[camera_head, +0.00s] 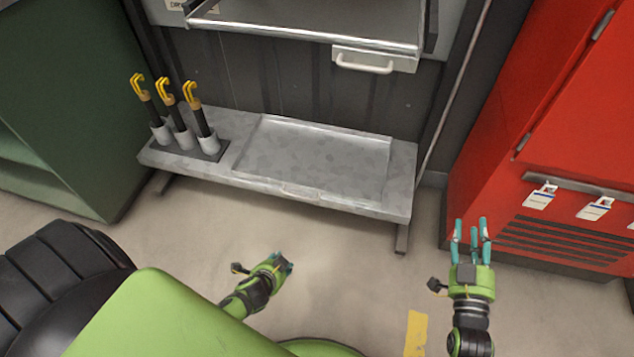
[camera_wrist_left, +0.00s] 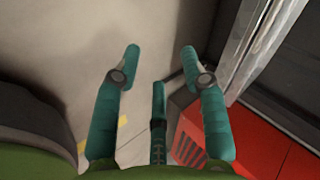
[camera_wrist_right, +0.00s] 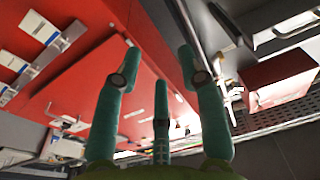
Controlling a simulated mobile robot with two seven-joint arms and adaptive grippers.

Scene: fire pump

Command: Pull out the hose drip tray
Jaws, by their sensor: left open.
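The hose drip tray (camera_head: 318,158) is a shallow grey metal pan lying on a low metal bench (camera_head: 402,180). A small lip or handle (camera_head: 300,191) shows at its front edge. My left gripper (camera_head: 284,262) is in front of the bench, below the tray in the picture and apart from it. In the left wrist view its fingers (camera_wrist_left: 160,65) are spread with nothing between them. My right gripper (camera_head: 472,230) is right of the bench, near the red cabinet. Its fingers (camera_wrist_right: 158,65) are spread and empty in the right wrist view.
Several yellow-tipped black tools (camera_head: 173,110) stand in holders on the bench's left end. A drawer with a white handle (camera_head: 365,63) hangs above. A red cabinet (camera_head: 555,150) stands right and a green cabinet (camera_head: 65,100) left. The floor before the bench is clear.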

